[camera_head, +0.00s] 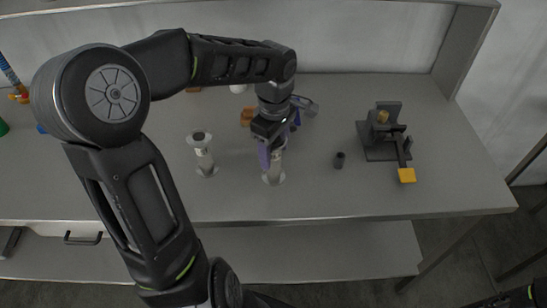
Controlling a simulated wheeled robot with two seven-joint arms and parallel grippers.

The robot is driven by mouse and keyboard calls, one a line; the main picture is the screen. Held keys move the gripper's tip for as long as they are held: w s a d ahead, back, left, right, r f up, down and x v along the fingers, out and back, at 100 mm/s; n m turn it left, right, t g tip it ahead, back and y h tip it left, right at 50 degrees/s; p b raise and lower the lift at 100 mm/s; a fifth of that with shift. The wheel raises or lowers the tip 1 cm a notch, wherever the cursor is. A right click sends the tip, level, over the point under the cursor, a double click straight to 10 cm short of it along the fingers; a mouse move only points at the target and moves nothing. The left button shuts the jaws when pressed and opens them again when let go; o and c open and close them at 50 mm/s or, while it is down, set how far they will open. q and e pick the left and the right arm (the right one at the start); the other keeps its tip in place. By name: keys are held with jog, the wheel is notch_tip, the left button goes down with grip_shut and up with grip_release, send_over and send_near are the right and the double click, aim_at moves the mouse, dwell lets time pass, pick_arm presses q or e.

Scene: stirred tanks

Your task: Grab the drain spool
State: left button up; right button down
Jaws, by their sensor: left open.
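Two pale flanged spool-shaped pieces stand upright on the grey bench. One spool (203,157), with a dark opening in its top flange, stands free left of my left gripper. The other spool (274,174) stands under my left gripper (271,153), which partly hides its upper part. I cannot tell by looks which of the two is the drain spool. The left gripper points down with its purple fingers open, close over the top of the right-hand spool. I cannot tell whether they touch it. My right gripper is out of view.
A dark fixture (380,152) with a yellow tab (407,175) stands on the right. A small dark cylinder (339,160) stands left of it. An orange item (247,117) and a greyish clear item (306,106) are near my left wrist. The bench's front right is clear.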

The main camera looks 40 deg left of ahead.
pick_arm(q)
jog(key=c, duration=1.2)
jog(key=shift+o, duration=0.2)
jog(key=shift+r, duration=0.1)
notch_tip(320, 180, up, 10)
jog(key=shift+f+b, duration=0.1)
jog(key=shift+b, duration=0.5)
